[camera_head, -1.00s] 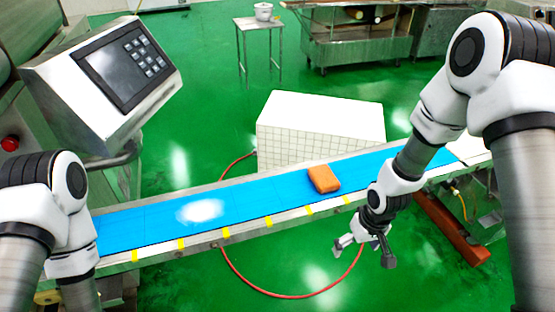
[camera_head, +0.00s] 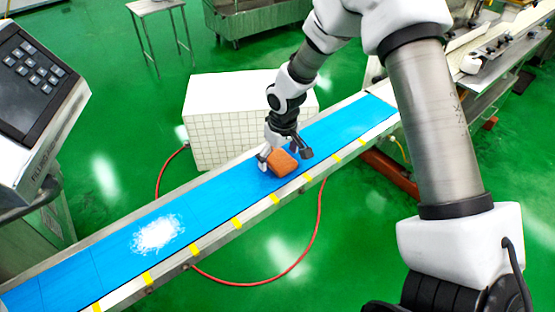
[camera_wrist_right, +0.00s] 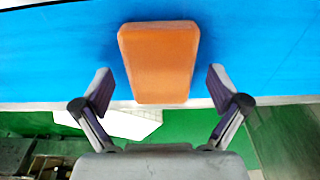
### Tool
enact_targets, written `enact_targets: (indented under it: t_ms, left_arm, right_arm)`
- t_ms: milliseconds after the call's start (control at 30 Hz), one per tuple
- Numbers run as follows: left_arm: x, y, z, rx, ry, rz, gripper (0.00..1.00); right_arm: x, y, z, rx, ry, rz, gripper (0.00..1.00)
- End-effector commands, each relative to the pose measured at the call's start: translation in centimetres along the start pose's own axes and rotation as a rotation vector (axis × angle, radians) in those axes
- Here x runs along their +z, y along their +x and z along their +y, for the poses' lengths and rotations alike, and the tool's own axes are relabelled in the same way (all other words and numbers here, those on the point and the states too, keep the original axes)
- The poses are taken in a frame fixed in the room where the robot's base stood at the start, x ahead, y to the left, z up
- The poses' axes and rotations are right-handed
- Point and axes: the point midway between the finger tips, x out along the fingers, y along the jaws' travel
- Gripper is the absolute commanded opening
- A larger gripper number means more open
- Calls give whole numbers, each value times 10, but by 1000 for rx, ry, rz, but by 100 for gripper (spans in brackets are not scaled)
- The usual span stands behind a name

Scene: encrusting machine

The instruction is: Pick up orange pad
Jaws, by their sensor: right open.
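The orange pad (camera_head: 282,163) lies on the blue conveyor belt (camera_head: 215,193), toward its front edge. My right gripper (camera_head: 287,154) is over the belt at the pad, with its fingers spread to either side. In the right wrist view the pad (camera_wrist_right: 158,62) sits centred just beyond the fingertips. My right gripper (camera_wrist_right: 159,90) is open there, with a gap on both sides of the pad and nothing held. My left gripper is not in view.
White powder (camera_head: 158,233) lies on the belt to the left. A white tiled block (camera_head: 228,110) stands behind the belt. A control panel (camera_head: 35,85) is at the left. A red hose (camera_head: 316,235) curves across the green floor.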

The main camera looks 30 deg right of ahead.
Motion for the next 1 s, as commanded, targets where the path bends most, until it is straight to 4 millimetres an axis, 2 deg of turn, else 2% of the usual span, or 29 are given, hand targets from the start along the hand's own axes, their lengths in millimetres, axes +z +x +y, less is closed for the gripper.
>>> enact_targets:
  t_ms: [67,100,167,200,233,267,667,867,1000]
  left_arm:
    - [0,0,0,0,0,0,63]
    - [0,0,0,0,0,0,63]
    - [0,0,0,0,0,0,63]
    - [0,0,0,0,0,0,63]
    - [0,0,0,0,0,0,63]
    - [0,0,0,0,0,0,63]
    - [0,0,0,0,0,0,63]
    - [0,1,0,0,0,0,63]
    - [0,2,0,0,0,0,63]
  right_arm:
    - [0,0,0,0,0,0,97]
    - [0,0,0,0,0,0,90]
    - [0,0,0,0,0,0,69]
    - [0,0,0,0,0,0,55]
    - [0,0,0,0,0,0,45]
    - [0,0,0,0,0,0,44]
    - [0,-2,0,0,0,-1,43]
    - [-2,-17,0,0,0,1,43]
    - [-5,-38,0,0,0,3,43]
